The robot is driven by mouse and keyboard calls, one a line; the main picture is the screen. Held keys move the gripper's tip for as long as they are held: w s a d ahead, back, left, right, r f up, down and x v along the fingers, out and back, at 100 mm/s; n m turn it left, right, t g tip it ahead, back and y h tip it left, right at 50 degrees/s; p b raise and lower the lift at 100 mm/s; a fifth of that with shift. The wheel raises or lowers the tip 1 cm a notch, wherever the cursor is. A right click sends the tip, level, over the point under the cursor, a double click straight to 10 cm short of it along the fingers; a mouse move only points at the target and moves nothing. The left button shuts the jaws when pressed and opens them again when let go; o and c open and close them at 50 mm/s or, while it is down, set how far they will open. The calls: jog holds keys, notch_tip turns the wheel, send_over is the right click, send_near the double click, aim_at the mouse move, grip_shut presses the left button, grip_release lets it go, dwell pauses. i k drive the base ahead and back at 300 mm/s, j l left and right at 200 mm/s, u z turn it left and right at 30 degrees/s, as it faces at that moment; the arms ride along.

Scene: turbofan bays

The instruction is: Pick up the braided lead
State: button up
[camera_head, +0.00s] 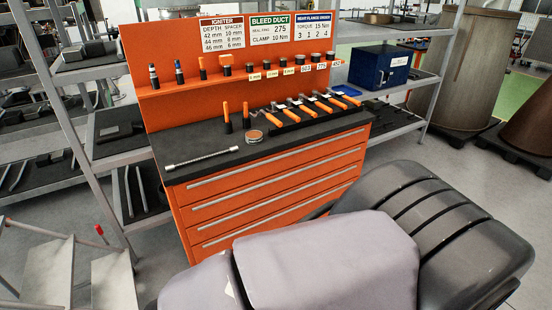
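The braided lead (203,158) is a thin silvery rod-like piece with thicker ends. It lies on the black top of the orange tool cabinet (270,190), near the front left edge. Nothing is on top of it and its whole length shows. My gripper is not in view, so I cannot see whether it is open or shut.
A small round tin (254,136) sits right of the lead. Orange-handled tools (318,106) lie in a row behind it. An orange back panel (170,50) with a shelf of small parts rises behind. A blue box (379,68) stands right. Large grey and black padded shapes fill the foreground.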

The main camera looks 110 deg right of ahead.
aim_at(171, 167)
jog(key=z, duration=8.45)
jog(key=u, duration=5.2)
jog(key=i+j, duration=0.15)
jog(key=i, duration=0.2)
jog(key=i+j, duration=0.1)
jog(key=i, duration=0.25)
jog(key=z, duration=0.05)
